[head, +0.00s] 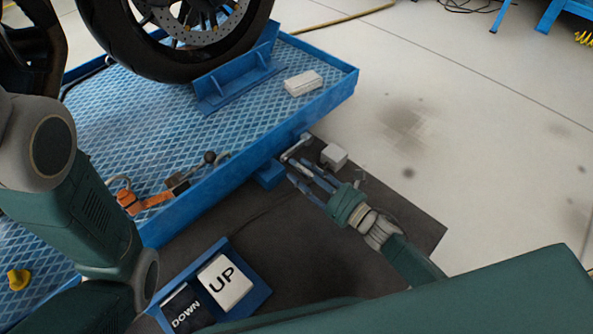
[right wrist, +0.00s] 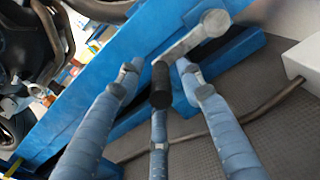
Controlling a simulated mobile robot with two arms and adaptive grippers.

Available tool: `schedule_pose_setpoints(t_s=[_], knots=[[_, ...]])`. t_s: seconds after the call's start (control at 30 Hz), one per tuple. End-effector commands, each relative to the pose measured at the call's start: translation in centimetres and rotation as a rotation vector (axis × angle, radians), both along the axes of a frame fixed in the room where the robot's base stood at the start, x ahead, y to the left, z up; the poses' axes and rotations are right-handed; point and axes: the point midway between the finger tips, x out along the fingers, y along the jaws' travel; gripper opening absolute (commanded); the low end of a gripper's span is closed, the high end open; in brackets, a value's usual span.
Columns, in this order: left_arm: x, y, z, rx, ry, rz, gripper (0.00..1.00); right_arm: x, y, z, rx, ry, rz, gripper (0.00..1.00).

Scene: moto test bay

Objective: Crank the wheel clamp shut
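The wheel clamp (head: 238,82) is a blue bracket on the lift, against the motorcycle's front tire (head: 150,55). The crank (head: 297,146) is a silver arm on the lift's blue side. In the right wrist view the crank arm (right wrist: 195,36) ends in a black handle (right wrist: 160,86). My right gripper (head: 302,172) points at the crank, beside the lift. In the right wrist view its blue fingers (right wrist: 158,85) are spread, with the handle in the gap between them; contact cannot be told. My left arm is at the left of the head view, its gripper out of sight.
A box with UP (head: 225,282) and DOWN (head: 186,310) buttons stands in front. A white box (head: 333,156) is beside the crank. Orange straps (head: 145,200) and a pale block (head: 303,83) lie on the lift (head: 120,125). The floor at right is clear.

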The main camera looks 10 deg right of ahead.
Motion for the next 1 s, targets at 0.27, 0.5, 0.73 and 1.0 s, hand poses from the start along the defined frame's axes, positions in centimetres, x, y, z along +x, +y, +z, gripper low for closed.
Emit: schedule_pose_setpoints(t_s=[0.27, 0.5, 0.73, 1.0], knots=[[0.0, 0.0, -0.9, 0.001, 0.0, 0.0, 0.4, 1.6, 1.0, 0.0, 0.0, 0.002, -0.001, 0.37], [0.0, 0.0, -0.8, 0.001, 0.0, 0.0, 0.4, 1.6, 1.0, 0.0, 0.001, 0.002, -0.001, 0.33], [0.0, 0.0, -0.8, 0.001, 0.001, 0.001, 0.4, 1.5, 1.0, 0.0, 0.001, 0.002, -0.001, 0.0], [0.0, 0.0, -0.6, 0.001, 0.001, 0.001, 0.4, 1.5, 1.0, 0.2, 0.012, 0.008, -0.001, 0.0]])
